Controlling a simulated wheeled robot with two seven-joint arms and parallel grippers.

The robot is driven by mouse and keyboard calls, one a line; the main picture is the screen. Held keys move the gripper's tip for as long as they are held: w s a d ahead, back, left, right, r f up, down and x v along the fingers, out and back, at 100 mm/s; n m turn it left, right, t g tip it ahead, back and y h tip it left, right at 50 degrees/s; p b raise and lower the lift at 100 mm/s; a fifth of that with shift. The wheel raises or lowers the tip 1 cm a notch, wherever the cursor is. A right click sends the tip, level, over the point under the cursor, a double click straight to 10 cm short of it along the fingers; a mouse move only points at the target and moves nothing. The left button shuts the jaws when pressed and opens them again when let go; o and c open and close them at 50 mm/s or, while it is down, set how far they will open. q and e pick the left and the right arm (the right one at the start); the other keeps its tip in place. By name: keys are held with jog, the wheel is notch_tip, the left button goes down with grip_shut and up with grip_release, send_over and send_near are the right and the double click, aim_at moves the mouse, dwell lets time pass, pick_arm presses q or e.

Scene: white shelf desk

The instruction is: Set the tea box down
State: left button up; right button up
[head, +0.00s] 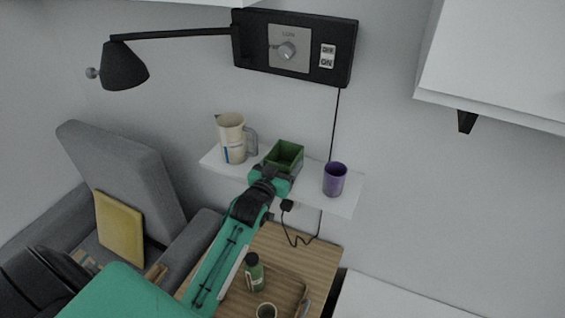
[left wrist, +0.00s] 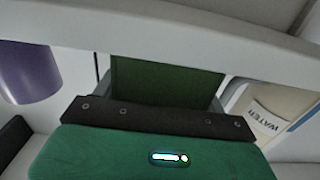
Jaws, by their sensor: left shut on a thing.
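The tea box is a green, open-topped box (head: 285,153) at the white wall shelf (head: 345,204), between a pitcher and a purple cup. My left gripper (head: 277,174) reaches it from the front and is shut on it. In the left wrist view the green box (left wrist: 165,85) fills the middle beyond the gripper's dark bar, with the fingertips hidden. The box looks upright. I cannot tell whether its base touches the shelf. My right gripper is not in view.
The cream pitcher (head: 232,140) stands left of the box; the purple cup (head: 334,179) stands right. A black cable (head: 334,125) hangs behind the shelf. Below, a wooden table (head: 325,258) holds a tray with a green bottle (head: 254,273) and a cup (head: 266,311). A lamp (head: 124,68) hangs upper left.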

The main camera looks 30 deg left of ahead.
pick_arm(q)
jog(key=o, duration=1)
jog(key=shift+f, duration=0.1)
jog(key=shift+o, duration=0.3)
jog(key=shift+s, duration=0.25)
jog(key=s+b, duration=0.3)
jog(key=s, duration=0.8)
jog(key=shift+s+d, duration=0.25)
jog(key=shift+d, duration=0.1)
